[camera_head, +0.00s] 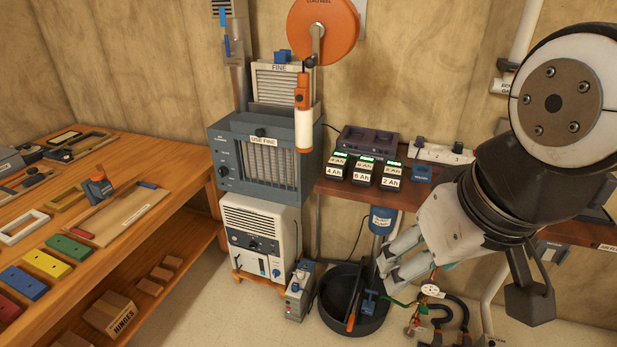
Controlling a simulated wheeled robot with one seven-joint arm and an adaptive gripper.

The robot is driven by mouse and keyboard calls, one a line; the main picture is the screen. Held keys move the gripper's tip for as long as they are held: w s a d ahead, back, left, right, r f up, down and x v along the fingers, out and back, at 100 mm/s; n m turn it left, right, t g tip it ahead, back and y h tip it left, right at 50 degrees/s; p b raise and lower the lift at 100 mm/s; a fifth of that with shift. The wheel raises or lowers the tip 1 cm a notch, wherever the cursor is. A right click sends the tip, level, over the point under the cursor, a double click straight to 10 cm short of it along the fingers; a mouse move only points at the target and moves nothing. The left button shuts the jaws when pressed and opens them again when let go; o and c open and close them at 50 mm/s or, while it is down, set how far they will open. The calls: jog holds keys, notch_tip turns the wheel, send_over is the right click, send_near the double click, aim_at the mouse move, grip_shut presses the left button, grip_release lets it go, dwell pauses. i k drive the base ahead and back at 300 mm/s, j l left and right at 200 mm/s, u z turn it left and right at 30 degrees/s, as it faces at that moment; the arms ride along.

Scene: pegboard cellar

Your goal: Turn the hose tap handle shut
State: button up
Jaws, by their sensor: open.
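A small blue fitting (369,301), which looks like the hose tap, stands low at the right rim of a black basin. My gripper (382,266) reaches down from the right, with pale fingers just above the blue fitting in the picture. It is open, and I see nothing between the fingers. Whether it touches the fitting cannot be told from this view.
The black basin (329,322) holds an orange-handled tool (350,322). A round gauge (431,290) and dark hoses (458,312) lie to the right. A blue canister (382,220) hangs behind my gripper. A shelf (335,190) with batteries overhangs this spot. Open floor (225,318) lies left.

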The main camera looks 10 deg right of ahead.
aim_at(422, 310)
jog(key=z, duration=0.95)
jog(key=k+j+z, duration=0.1)
jog(key=k+j, duration=0.15)
